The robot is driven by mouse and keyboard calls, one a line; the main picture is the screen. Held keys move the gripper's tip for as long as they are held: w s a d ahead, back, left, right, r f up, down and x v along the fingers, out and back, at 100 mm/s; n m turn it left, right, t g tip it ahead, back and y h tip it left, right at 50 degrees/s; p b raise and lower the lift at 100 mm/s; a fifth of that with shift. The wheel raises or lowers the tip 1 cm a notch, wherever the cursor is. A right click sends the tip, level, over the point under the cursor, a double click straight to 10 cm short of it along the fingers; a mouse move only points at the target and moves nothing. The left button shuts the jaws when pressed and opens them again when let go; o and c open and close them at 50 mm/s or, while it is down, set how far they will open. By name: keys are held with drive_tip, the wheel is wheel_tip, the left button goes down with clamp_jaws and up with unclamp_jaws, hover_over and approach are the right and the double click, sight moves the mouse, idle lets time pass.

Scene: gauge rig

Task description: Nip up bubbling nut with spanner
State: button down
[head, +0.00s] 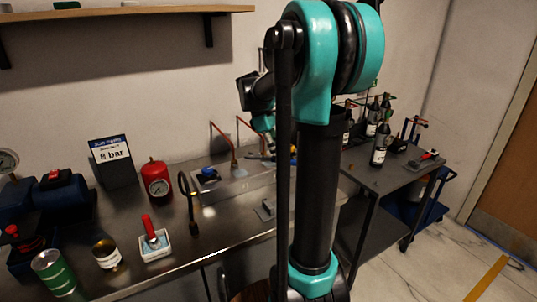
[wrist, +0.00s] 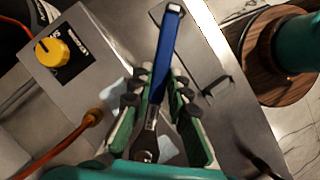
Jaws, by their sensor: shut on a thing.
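In the wrist view my gripper (wrist: 158,88) is shut on the spanner (wrist: 167,50). Its blue handle points up the picture, past the fingertips, and its dark metal end lies back between the fingers. A brass nut (wrist: 92,117) on a copper pipe is left of the fingers, apart from the spanner. I cannot make out bubbles on it. In the head view my gripper (head: 264,124) is partly hidden by my arm, above the back of the bench near the copper pipes (head: 233,153). Which nut bubbles cannot be told there.
A panel with a yellow knob (wrist: 52,50) is at left in the wrist view. The steel bench (head: 215,222) carries a red canister (head: 156,180), an "8 bar" sign (head: 112,155), a white tray (head: 155,246) and tins. Bottles (head: 380,150) stand on the right bench.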

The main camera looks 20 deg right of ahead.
sight(260, 156)
drive_tip(key=shift+a, duration=0.15)
drive_tip(key=shift+w+a+f, duration=0.15)
drive_tip(key=shift+a+f, duration=0.05)
drive_tip(key=shift+f, duration=0.4)
drive_tip(key=shift+w+a+f, duration=0.15)
drive_tip(key=shift+f, duration=0.4)
drive_tip(key=shift+w+a+f, duration=0.15)
drive_tip(key=shift+a+f, duration=0.05)
drive_tip(key=shift+f, duration=0.4)
drive_tip(key=shift+a, duration=0.1)
drive_tip(key=shift+w+a, duration=0.65)
drive_tip(key=shift+a, duration=0.2)
drive_tip(key=shift+w+a, duration=0.6)
drive_tip(key=shift+a, duration=0.25)
idle(0.9)
drive_tip(key=c, duration=2)
unclamp_jaws()
clamp_jaws()
